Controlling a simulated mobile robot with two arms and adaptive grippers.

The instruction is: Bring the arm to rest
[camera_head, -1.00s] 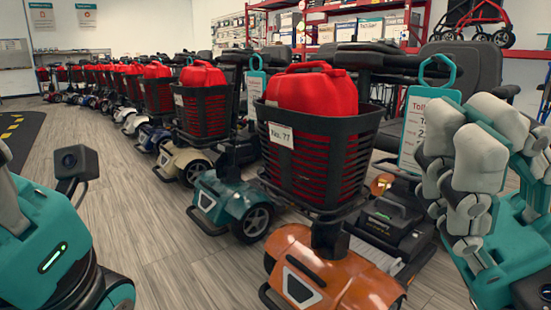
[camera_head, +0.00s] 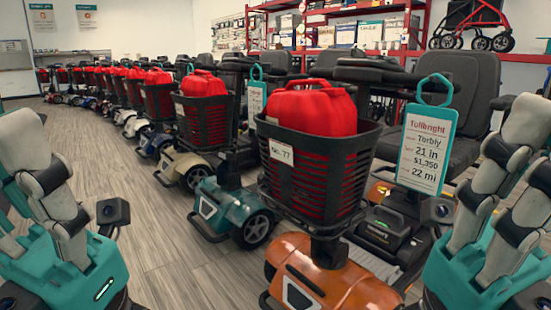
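My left gripper (camera_head: 32,160) is at the left edge with its pale fingers pointing up, spread apart and empty. My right gripper (camera_head: 500,185) is at the lower right, also with fingers raised, apart and empty; some fingertips are cut off by the frame edge. Neither gripper touches anything that I can see. The nearest scooter is orange (camera_head: 345,288), with a black basket (camera_head: 315,180) holding a red bag-like load (camera_head: 312,108).
A teal scooter (camera_head: 235,208) and a cream scooter (camera_head: 190,170) follow in a long row to the back left, most with red loads in baskets. Red shelving (camera_head: 420,30) stands behind, with a red rollator (camera_head: 472,22). The wooden floor (camera_head: 130,190) at left is free.

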